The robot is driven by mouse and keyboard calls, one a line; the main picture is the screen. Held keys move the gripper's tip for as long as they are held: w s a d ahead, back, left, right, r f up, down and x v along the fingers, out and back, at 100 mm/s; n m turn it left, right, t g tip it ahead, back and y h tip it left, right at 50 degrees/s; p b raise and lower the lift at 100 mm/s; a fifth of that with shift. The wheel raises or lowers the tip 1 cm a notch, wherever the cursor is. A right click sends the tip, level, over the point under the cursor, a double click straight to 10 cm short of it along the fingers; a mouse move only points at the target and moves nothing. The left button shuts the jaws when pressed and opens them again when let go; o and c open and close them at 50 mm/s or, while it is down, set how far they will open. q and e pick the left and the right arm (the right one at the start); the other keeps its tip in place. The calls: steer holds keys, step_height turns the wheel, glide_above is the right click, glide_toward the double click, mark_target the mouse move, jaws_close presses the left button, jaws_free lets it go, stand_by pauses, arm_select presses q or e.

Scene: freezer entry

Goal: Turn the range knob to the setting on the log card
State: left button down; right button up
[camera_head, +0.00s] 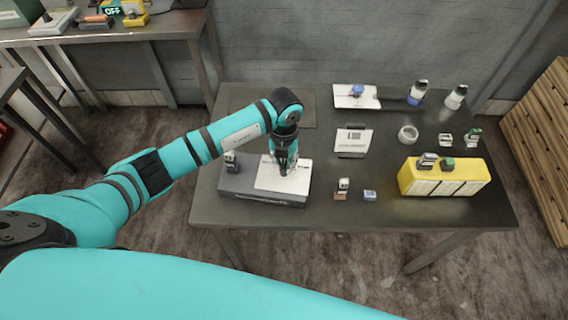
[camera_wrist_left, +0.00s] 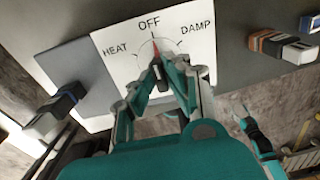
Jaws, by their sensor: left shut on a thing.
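My left gripper (camera_head: 286,162) is over a white panel (camera_head: 270,178) on a grey box on the table. In the left wrist view, my left gripper (camera_wrist_left: 160,82) is shut on the range knob (camera_wrist_left: 157,66), its fingers hiding much of it. The red pointer (camera_wrist_left: 156,53) stands at OFF, between HEAT on the left and DAMP on the right. A white card (camera_head: 352,138), possibly the log card, stands near the table's middle; its writing is too small to read. A teal part at the right of the left wrist view looks like my right gripper (camera_wrist_left: 248,122); its jaws are unclear.
A dark-capped item (camera_head: 231,160) stands at the box's left end. Small blocks (camera_head: 342,188) lie right of the box. A yellow case (camera_head: 445,184) is at the right. Bottles (camera_head: 418,92), a ring (camera_head: 408,133) and a white plate (camera_head: 341,102) stand farther back.

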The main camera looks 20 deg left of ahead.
mark_target(284, 163)
arm_select(q)
steer(key=m+b, duration=0.9)
steer(key=shift+f, duration=0.25)
steer(key=shift+r+m+b, duration=0.25)
steer(key=shift+m+b, duration=1.45)
steer(key=c, duration=1.3)
jaws_free()
steer(key=shift+c, duration=0.2)
steer(key=shift+r, duration=0.15)
step_height(284, 163, up, 12)
